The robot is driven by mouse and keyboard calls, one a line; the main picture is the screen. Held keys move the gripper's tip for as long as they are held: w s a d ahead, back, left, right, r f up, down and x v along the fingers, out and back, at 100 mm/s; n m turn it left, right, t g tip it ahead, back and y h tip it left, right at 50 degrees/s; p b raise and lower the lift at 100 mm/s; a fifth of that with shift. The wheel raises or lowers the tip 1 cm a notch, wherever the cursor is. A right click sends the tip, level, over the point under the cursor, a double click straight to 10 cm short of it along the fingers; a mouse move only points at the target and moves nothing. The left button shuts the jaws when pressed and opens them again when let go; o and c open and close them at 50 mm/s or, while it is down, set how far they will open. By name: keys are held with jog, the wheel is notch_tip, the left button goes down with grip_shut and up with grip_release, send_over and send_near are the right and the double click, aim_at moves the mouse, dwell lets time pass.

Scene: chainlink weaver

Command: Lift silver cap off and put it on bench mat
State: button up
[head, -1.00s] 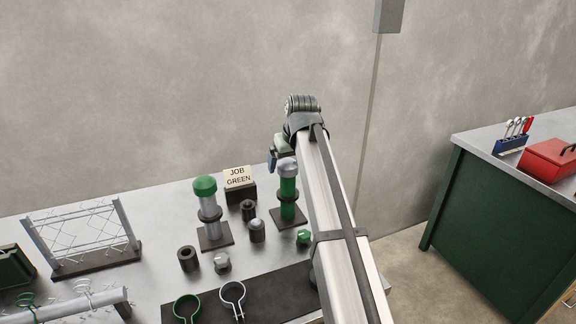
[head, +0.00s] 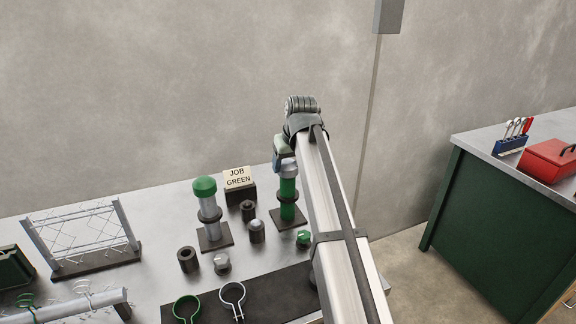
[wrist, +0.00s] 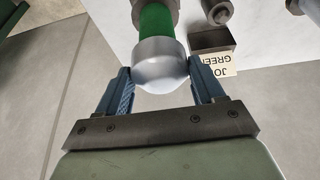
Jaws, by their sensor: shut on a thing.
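The silver cap (head: 289,174) sits on top of the upright green post (head: 288,192) and is partly hidden by my gripper (head: 279,164). In the wrist view the rounded silver cap (wrist: 160,62) is between the two blue fingers of my gripper (wrist: 162,80), at the end of the green post (wrist: 157,22). My gripper is shut on the cap, with one finger on each side. The dark bench mat (head: 258,296) lies at the front of the bench, partly hidden by my arm.
A grey post with a green cap (head: 205,188) stands to the left. Dark and silver sleeves and loose caps lie between the posts and mat. A green ring clamp (head: 187,308) and a silver one (head: 232,293) lie on the mat. A JOB GREEN sign (head: 238,177) stands behind.

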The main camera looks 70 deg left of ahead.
aim_at(289, 161)
notch_tip(289, 161, up, 9)
jog(key=shift+r, duration=0.1)
jog(key=shift+w+r, duration=0.1)
jog(key=shift+r, duration=0.3)
jog(key=w+d+f+m, duration=0.1)
jog(key=w+d+f, duration=0.35)
jog(key=w, duration=0.25)
jog(key=w+d+f+m, duration=0.1)
jog(key=w+d+f, duration=0.35)
jog(key=w, duration=0.35)
jog(key=d+f, duration=0.5)
jog(key=d, duration=0.5)
jog(key=s+d+f+n+g+h, duration=0.1)
jog(key=s+d+f+n+g, duration=0.2)
jog(key=s+d+n, duration=0.3)
jog(key=shift+s+d+n, duration=0.3)
jog(key=shift+s+n, duration=0.05)
jog(key=shift+n, duration=2.15)
